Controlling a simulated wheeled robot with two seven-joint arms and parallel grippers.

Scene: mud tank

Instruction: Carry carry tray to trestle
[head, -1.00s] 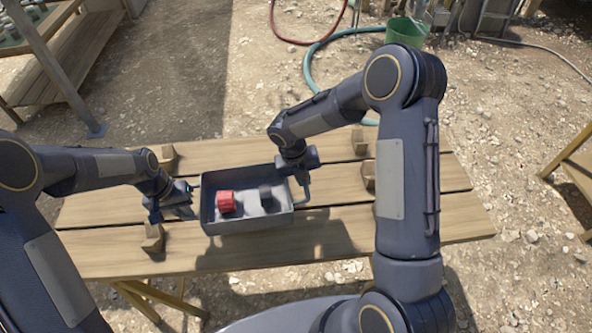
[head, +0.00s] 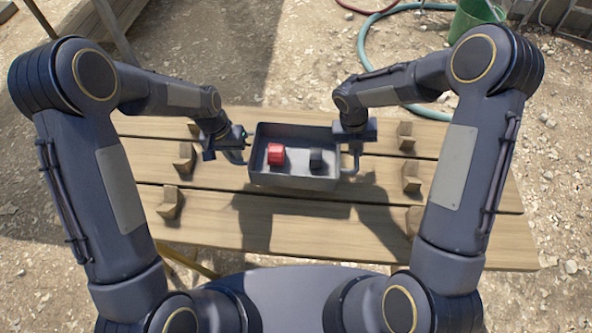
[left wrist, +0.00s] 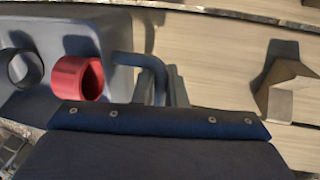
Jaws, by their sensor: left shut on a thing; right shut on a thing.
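The grey carry tray (head: 294,184) is level over the plank-topped trestle (head: 480,200), between its wooden blocks. Its shadow lies on the planks in front of it; I cannot tell how large any gap below is. My left gripper (head: 240,150) is shut on the tray's left handle, which shows in the left wrist view (left wrist: 150,68). My right gripper (head: 355,152) is shut on the handle at the right end. A red hollow piece (head: 275,155) and a dark one (head: 317,159) sit in the tray. Fingertips are partly hidden.
Wooden blocks stand along the trestle's left (head: 170,203) and right (head: 411,178) sides. A green bucket (head: 474,20) and a teal hose (head: 372,50) lie on the gravel behind.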

